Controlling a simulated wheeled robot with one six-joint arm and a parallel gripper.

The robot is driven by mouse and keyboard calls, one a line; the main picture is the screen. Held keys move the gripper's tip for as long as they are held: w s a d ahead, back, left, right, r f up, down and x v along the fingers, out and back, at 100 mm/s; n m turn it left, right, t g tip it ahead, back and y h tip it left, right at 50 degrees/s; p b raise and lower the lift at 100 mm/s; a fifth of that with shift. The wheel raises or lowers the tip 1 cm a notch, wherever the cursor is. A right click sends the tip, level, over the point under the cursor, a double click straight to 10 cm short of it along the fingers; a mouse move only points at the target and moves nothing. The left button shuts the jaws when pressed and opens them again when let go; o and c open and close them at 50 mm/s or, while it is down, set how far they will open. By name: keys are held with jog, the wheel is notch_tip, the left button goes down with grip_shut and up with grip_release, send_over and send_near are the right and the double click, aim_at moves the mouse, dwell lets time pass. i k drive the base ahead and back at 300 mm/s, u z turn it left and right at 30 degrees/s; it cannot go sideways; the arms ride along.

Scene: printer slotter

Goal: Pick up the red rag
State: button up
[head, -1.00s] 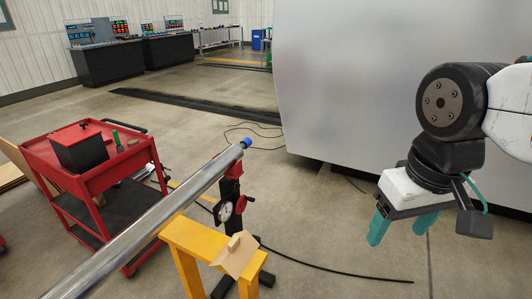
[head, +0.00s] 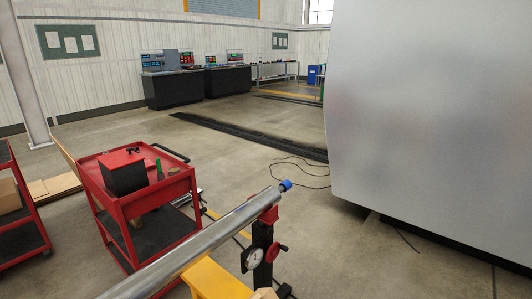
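I cannot make out a red rag in the head view. A red cart (head: 180,188) stands at the lower left, with a black box with a red top (head: 124,176) and a small green-handled item (head: 159,170) on its upper tray. My gripper is out of the picture.
A long metal shaft (head: 205,243) rests on a stand with a dial (head: 252,258) and a yellow support (head: 215,280) in front. A large grey cabinet (head: 430,120) fills the right side. Another red cart (head: 22,240) is at the left edge. Open floor lies beyond the carts.

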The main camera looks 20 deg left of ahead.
aim_at(149, 165)
jog(key=i, duration=4.5)
jog(key=u, duration=2.35)
jog(key=i, duration=2.65)
jog(key=u, duration=2.05)
